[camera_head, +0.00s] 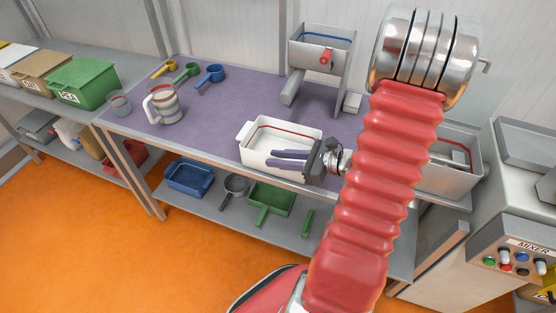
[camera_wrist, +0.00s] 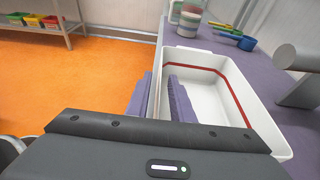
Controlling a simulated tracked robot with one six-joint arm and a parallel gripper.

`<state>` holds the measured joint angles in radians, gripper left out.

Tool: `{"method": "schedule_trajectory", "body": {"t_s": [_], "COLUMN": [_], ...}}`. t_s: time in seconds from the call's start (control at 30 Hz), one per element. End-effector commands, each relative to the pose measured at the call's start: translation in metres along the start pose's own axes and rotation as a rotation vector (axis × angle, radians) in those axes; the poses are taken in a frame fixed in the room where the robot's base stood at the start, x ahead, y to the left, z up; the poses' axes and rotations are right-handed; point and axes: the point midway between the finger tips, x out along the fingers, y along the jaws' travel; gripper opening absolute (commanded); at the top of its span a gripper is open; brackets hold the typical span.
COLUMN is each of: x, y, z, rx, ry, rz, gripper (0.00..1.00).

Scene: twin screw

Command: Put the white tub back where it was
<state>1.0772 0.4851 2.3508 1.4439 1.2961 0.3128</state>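The white tub (camera_head: 255,158) is an open rectangular box with a red line around its inside. It is upright and looks empty, at the front edge of the purple-topped bench. It also shows in the wrist view (camera_wrist: 205,92). My gripper (camera_head: 275,160) has two purple fingers on either side of the tub's near side wall. In the wrist view my gripper (camera_wrist: 160,85) has one finger inside the tub and one outside, close together with the white wall between them. Whether the tub's base touches the bench is hidden.
A striped jug (camera_head: 163,105), a small clear cup (camera_head: 119,103) and several coloured scoops (camera_head: 188,72) stand at the bench's left. A grey stand with a hopper (camera_head: 318,55) is behind the tub. The purple bench top (camera_head: 220,115) left of the tub is clear.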

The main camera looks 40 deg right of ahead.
Motion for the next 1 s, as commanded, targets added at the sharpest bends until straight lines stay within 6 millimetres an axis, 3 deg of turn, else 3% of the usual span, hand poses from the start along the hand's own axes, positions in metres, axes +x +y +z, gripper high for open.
{"method": "schedule_trajectory", "body": {"t_s": [1.0], "x": [-0.116], "y": [0.0], "z": [0.0], "rx": [-0.002], "ry": [0.0], "rz": [-0.001], "gripper": [0.21]}}
